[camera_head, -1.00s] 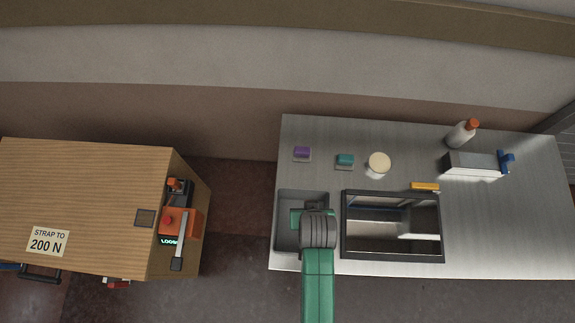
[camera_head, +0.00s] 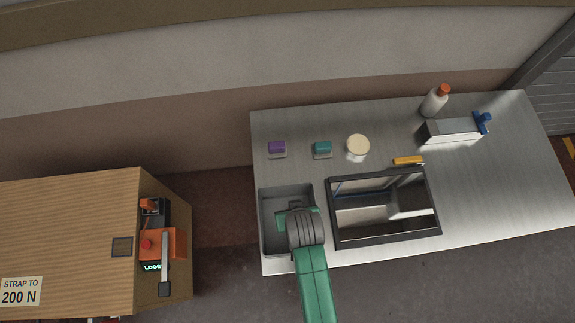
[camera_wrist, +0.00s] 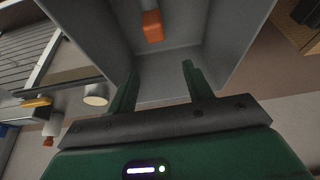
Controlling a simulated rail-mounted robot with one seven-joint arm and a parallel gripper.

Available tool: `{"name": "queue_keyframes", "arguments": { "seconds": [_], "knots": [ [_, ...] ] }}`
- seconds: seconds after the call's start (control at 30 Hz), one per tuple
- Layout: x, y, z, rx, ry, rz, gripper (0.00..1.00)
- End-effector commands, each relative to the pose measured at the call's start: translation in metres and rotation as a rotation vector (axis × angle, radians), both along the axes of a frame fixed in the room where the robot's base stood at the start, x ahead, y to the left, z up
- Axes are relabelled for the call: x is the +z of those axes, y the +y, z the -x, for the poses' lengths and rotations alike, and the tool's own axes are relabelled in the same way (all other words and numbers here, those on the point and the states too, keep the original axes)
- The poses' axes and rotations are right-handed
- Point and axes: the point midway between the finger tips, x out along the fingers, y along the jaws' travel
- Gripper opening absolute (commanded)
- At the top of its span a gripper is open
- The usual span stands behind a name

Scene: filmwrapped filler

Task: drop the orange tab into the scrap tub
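The scrap tub (camera_head: 265,222) is a grey open box at the left front of the steel table. In the wrist view its grey inner walls (camera_wrist: 215,45) fill the upper middle. The orange tab (camera_wrist: 152,25) shows as a small orange block inside the tub, apart from my fingers. I cannot tell from this angle whether it rests on the floor. My green gripper (camera_wrist: 160,68) is open and empty, its two fingers spread over the tub. In the head view my wrist hides part of the tub, and the tab does not show there.
A black-framed opening (camera_head: 332,212) lies right of the tub. Behind are a purple block (camera_head: 277,147), a teal block (camera_head: 322,147), a white round container (camera_head: 358,146) and a yellow bar (camera_head: 408,160). A wooden crate (camera_head: 70,225) with an orange strapping tool (camera_head: 162,243) stands left.

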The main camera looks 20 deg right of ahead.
Motion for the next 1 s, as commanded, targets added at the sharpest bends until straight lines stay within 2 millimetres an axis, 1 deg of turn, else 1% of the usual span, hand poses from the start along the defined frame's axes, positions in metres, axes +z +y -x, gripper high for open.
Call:
{"name": "queue_keyframes", "arguments": {
  "seconds": [0.17, 0.27, 0.37, 0.5, 0.63, 0.77, 1.0],
  "knots": [
    [0.000, 0.000, 0.000, 0.000, 0.000, 0.000, 0.50],
    [0.004, 0.000, 0.002, 0.000, -0.001, 0.000, 0.50],
    [0.021, 0.002, 0.008, 0.001, -0.002, 0.001, 0.50],
    [0.048, 0.005, 0.019, 0.001, -0.002, 0.001, 0.50],
    [0.065, 0.007, 0.026, 0.000, -0.001, 0.000, 0.50],
    [0.072, 0.008, 0.029, 0.000, 0.000, 0.000, 0.50],
    [0.072, 0.008, 0.029, 0.000, 0.000, 0.000, 0.50]
  ]
}}
